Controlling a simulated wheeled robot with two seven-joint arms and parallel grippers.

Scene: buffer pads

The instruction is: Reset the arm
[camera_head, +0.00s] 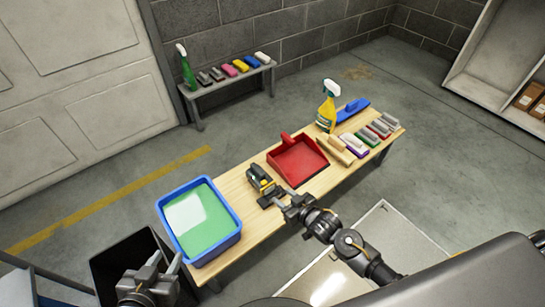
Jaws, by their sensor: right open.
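My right gripper (284,196) is open at the near edge of the wooden table (238,190). It is just beside a small black and yellow item (260,179) lying on the table. I cannot tell whether they touch. My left gripper (166,259) is at the lower left, in front of the blue tub and over a dark bin. Its two fingers look apart, with nothing visible between them.
The table bears a blue tub (166,217) of green liquid, a red dustpan (298,160), a yellow spray bottle (327,108) and several brushes (365,137). A dark bin (112,262) stands lower left. A small bench (222,88) holds a green bottle (187,70) and colored brushes.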

